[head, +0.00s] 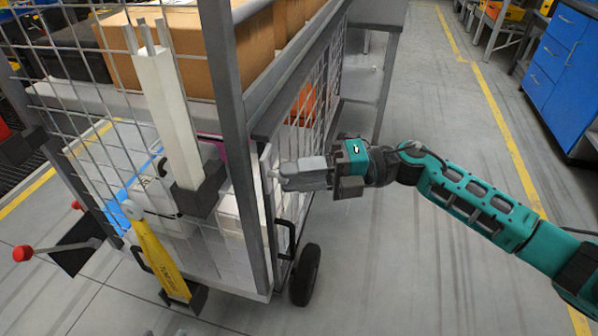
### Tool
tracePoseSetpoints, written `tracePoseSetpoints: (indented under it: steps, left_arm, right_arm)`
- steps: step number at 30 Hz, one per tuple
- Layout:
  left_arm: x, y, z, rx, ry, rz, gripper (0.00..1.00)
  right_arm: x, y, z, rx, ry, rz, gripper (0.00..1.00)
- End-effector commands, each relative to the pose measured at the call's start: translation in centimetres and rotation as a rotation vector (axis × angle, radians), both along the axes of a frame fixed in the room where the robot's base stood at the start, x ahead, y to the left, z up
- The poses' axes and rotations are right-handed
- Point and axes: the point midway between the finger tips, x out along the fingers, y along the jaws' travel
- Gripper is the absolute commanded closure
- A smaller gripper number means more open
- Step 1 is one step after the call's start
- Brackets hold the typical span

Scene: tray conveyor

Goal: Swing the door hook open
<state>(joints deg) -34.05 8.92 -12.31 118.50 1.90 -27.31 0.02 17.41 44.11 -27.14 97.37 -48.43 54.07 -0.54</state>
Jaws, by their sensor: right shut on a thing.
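A wire-mesh cart (226,110) with a grey frame stands at the left and centre. My right gripper (281,174) reaches in from the right to the side of the cart's near corner post, at about mid height. Its fingers are shut on the door hook, which is mostly hidden between and behind them. I cannot tell the hook's angle. My left gripper is not in view.
Cardboard boxes (240,50) fill the cart's upper shelf, and an orange item (301,104) lies behind the mesh. A yellow lever (158,258) and a black wheel (305,275) are low on the cart. Blue drawers (560,60) stand far right. The floor between is clear.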

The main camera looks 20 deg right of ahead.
Motion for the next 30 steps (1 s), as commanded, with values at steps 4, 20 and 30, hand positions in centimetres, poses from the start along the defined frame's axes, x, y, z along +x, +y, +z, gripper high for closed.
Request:
tracePoseSetpoints:
  steps: [4, 20, 30]
  left_arm:
    - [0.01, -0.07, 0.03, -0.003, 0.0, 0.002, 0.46]
    - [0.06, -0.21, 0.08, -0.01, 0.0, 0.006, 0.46]
    - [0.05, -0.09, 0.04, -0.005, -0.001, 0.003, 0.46]
  right_arm:
    - [-0.05, 0.01, -0.11, -0.008, -0.007, 0.001, 1.0]
    - [-0.04, 0.01, -0.06, -0.005, -0.006, 0.001, 0.5]
    - [-0.13, -0.5, -0.05, -0.006, -0.004, 0.0, 0.49]
